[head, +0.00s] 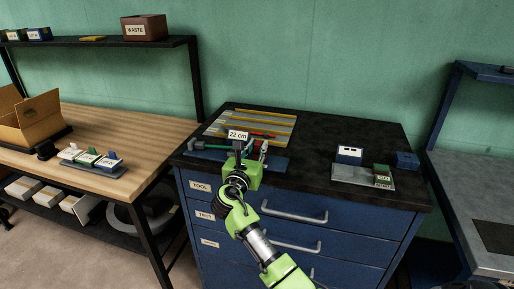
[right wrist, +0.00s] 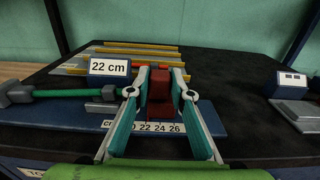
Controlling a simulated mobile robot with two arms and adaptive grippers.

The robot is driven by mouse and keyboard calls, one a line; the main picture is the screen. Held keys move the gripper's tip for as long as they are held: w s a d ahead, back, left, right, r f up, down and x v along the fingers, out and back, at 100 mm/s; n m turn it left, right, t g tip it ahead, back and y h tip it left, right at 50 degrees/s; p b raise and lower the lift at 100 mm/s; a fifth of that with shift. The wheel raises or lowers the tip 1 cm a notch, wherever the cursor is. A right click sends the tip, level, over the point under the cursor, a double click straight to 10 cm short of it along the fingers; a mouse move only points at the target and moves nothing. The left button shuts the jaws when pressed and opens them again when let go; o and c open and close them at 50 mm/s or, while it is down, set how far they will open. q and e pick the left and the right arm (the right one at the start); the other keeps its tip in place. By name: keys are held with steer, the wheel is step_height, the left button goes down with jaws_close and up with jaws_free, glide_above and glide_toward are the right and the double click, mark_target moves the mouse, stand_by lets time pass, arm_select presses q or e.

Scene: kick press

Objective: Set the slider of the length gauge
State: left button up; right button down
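The length gauge (right wrist: 215,118) is a blue base with a white number strip (right wrist: 150,127), on the dark top of the blue cabinet. Its red slider (right wrist: 160,92) stands between the fingers of my right gripper (right wrist: 160,88). The finger pads sit against both sides of the slider, with no clear gap. A sign reading "22 cm" (right wrist: 110,67) stands behind the gauge; it also shows in the head view (head: 237,135). The slider's foot partly hides behind the near fingers, so its exact mark is hard to read. My left gripper is out of view.
Yellow and grey strips (head: 262,122) lie at the back. A grey plate with a small display and a green block (head: 382,171) is at the right. Dark worktop (head: 310,145) between is clear.

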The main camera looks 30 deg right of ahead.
steer(key=shift+s+d+r+p, duration=0.1)
steer(key=shift+s+d+p, duration=0.1)
steer(key=shift+p, duration=0.25)
steer(key=s+d+p, duration=0.2)
steer(key=s+p, duration=0.1)
steer(key=p, duration=0.1)
steer(key=shift+s+d, duration=0.1)
steer(key=shift+d, duration=0.25)
steer(key=shift+s+d, duration=0.15)
steer(key=shift+s, duration=0.05)
steer(key=shift+f, duration=0.2)
steer(key=c, duration=1.8)
jaws_free()
steer(key=shift+s+d, duration=0.15)
